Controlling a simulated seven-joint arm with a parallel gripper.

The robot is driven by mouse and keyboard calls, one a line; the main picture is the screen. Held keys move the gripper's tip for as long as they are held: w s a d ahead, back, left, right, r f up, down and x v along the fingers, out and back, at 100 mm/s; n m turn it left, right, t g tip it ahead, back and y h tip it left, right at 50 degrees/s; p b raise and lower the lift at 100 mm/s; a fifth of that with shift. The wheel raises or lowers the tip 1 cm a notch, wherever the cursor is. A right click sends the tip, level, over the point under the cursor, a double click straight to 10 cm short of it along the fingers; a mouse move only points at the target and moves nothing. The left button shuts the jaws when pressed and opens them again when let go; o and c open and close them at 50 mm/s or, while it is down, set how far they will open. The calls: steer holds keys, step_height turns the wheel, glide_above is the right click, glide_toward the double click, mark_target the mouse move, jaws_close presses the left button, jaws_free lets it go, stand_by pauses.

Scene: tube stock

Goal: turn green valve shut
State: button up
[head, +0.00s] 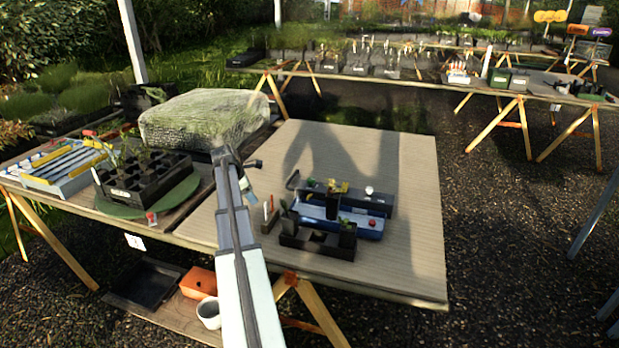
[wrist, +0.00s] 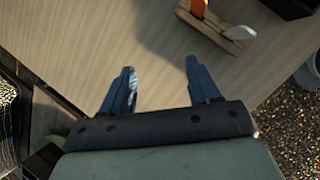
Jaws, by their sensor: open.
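I cannot make out a green valve in either view. My gripper (wrist: 159,66) is open in the wrist view, its two blue fingers apart with only bare tabletop between them. In the head view my arm reaches up over the near left part of the table, and its dark end (head: 252,165) is above the table's left side.
A small wooden holder (wrist: 215,28) with an orange and a white tag lies beyond my fingers. A dark seedling tray (head: 150,188) and a mesh-covered mound (head: 205,118) stand at the left. The table's right side is clear.

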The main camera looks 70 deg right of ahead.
steer(key=s+d+r, duration=0.1)
steer(key=d+r, duration=0.4)
steer(key=d, duration=0.5)
steer(key=m+g+y, duration=0.1)
steer(key=g+y, duration=0.1)
glide_toward(311, 179)
steer(key=x, duration=0.8)
steer(key=shift+d+f, duration=0.1)
steer(key=shift+f, duration=0.1)
steer(key=shift+c, duration=0.3)
steer(key=c, duration=1)
